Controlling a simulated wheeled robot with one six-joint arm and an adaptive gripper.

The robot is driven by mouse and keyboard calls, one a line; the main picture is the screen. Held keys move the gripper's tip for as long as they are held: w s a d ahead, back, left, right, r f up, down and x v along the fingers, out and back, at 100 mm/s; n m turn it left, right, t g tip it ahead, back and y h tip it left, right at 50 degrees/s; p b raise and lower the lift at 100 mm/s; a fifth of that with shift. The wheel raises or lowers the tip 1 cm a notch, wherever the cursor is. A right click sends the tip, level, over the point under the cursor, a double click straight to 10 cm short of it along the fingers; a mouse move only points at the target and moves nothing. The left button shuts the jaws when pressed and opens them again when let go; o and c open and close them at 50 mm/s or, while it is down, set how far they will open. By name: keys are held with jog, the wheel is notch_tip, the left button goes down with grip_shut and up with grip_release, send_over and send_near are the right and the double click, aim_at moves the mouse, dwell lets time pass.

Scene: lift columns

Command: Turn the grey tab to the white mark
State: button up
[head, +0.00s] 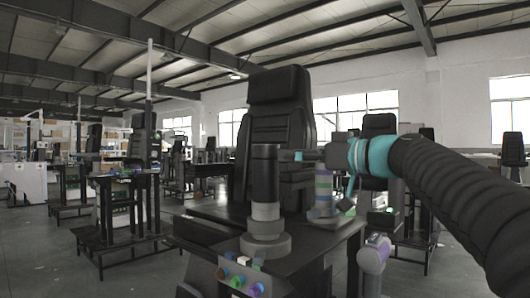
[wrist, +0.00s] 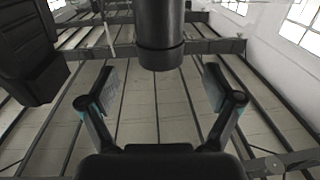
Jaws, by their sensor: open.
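A lift column (head: 265,175) stands upright on the near table, with a black upper part, a lighter grey lower part and a wide round grey foot. I cannot clearly make out the grey tab or the white mark in either view. My gripper (head: 299,156) reaches in from the right and is level with the column's black upper part, a little to its right. In the wrist view, my gripper (wrist: 160,84) has its fingers spread wide, with nothing between the tips. The column's black end (wrist: 160,35) shows beyond them, centred between the fingers.
Coloured knobs (head: 238,281) line the table's front edge. Floor shows at left.

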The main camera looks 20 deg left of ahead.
aim_at(265, 155)
jog(key=p+x, duration=0.1)
jog(key=x, duration=0.7)
jog(key=shift+w+a+p, duration=0.1)
jog(key=shift+a+p, duration=0.15)
jog(key=shift+p, duration=0.15)
